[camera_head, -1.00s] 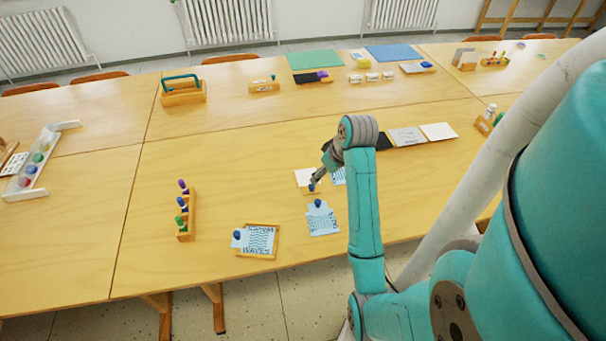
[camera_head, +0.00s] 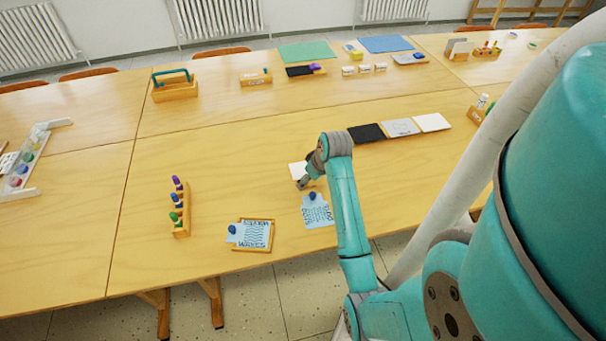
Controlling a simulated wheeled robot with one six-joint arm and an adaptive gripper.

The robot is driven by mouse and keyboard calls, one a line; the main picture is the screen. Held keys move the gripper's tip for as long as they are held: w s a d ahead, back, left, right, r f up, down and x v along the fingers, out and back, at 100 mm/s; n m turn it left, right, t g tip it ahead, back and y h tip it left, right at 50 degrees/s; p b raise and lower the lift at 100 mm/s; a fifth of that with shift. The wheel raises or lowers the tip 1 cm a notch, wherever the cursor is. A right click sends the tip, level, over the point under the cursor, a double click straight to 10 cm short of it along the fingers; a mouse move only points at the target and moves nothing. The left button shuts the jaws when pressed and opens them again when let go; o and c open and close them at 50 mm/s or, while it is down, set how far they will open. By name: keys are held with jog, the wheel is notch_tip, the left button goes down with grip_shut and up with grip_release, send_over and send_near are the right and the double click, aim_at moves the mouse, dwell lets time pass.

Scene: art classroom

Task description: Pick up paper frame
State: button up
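A wooden frame (camera_head: 270,246) holding a blue printed paper (camera_head: 257,234) lies near the front edge of the table. A dark blue knob (camera_head: 232,229) sits at its left. To its right, another blue printed sheet (camera_head: 318,213) with a blue knob (camera_head: 312,196) lies on the table. My arm hides what lies to the right of the gripper.
A wooden rack of coloured bottles (camera_head: 181,226) stands left of the frame. A wooden carrier (camera_head: 174,91) stands farther back. The table between rack and carrier is clear.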

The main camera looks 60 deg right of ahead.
grip_shut()
jog(key=shift+f, duration=0.1)
dwell(0.3)
